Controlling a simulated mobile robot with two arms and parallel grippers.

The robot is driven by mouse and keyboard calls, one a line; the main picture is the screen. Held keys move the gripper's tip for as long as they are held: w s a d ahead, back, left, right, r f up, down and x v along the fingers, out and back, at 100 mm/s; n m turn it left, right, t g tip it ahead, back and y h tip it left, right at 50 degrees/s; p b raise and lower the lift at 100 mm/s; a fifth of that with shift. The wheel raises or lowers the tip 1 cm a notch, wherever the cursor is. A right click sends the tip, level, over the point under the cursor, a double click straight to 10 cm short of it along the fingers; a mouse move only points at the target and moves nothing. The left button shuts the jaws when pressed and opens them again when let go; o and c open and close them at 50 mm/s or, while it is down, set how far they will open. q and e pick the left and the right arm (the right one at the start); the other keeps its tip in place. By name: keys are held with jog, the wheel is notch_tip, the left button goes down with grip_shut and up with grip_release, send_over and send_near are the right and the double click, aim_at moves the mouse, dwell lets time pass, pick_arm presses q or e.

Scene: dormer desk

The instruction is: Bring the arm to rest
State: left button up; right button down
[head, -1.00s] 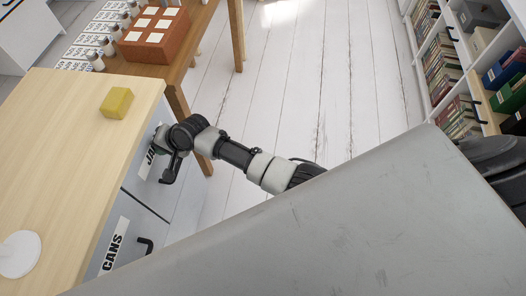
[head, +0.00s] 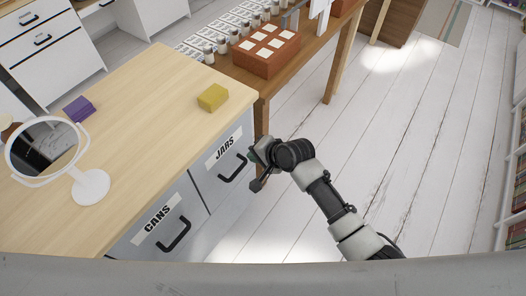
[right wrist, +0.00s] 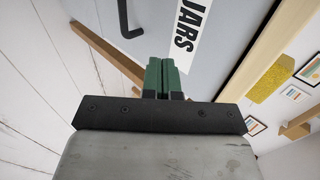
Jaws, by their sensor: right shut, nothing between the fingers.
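My right gripper (head: 255,157) is beside the grey drawer labelled JARS (head: 228,158), near the right end of its front. In the right wrist view its green fingers (right wrist: 164,78) are together with nothing between them, in front of the drawer face and its JARS label (right wrist: 186,36). I cannot tell whether the fingertips touch the drawer front. Both the JARS drawer and the CANS drawer (head: 150,222) look shut. My right arm reaches up from the lower right over the floor. My left gripper is not in view.
The wooden desk top (head: 150,110) holds a yellow block (head: 213,97), a purple block (head: 79,109) and a round white mirror (head: 90,187). Behind stands a brown table with a red-brown box (head: 266,52) and several jars. The white plank floor (head: 400,130) at right is clear.

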jog(key=v, duration=0.3)
jog(key=shift+s+d, duration=0.15)
jog(key=shift+d, duration=0.05)
